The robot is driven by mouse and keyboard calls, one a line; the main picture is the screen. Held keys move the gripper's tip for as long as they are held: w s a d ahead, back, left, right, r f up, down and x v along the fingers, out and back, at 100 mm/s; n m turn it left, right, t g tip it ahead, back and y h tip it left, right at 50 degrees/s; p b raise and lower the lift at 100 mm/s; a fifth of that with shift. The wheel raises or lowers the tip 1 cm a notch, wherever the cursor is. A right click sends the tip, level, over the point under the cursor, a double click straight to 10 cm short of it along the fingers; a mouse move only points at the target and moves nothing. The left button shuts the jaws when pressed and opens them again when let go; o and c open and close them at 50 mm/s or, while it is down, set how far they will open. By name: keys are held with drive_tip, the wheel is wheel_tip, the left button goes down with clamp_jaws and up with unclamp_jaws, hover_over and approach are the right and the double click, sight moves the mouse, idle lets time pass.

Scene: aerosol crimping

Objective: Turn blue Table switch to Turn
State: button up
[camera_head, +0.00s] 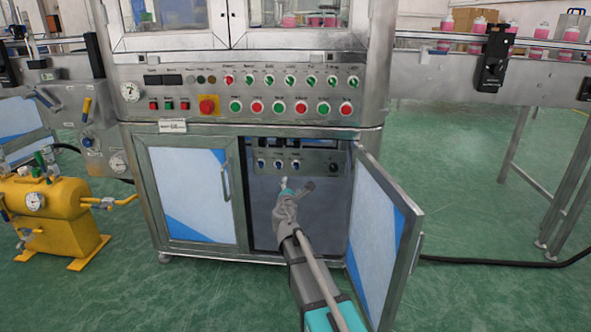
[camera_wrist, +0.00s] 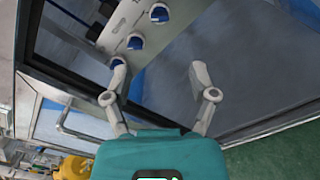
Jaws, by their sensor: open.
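Several switches sit on a control panel (camera_head: 318,157) at the top of the open lower cabinet. Three are blue knobs: a left one (camera_head: 261,163), a middle one (camera_head: 278,164) and a right one (camera_head: 295,164). Their labels are too small to read, so I cannot tell which is the Table switch or its setting. My gripper (camera_head: 296,187) is open and empty, in the cabinet opening just below the panel. In the wrist view my gripper (camera_wrist: 157,72) has its fingers spread. Blue knobs (camera_wrist: 160,13) (camera_wrist: 135,41) lie ahead, and another (camera_wrist: 117,62) is partly hidden behind the left fingertip.
The right cabinet door (camera_head: 378,240) stands open, close to the right of my arm. The left door (camera_head: 190,195) is shut. An upper panel (camera_head: 250,90) carries many buttons and a red emergency stop (camera_head: 208,106). A yellow tank (camera_head: 52,215) stands at left.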

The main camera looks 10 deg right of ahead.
sight(295, 168)
drive_tip(key=x, duration=1.3)
drive_tip(key=shift+w+d, duration=0.15)
drive_tip(key=shift+w, duration=0.2)
clamp_jaws()
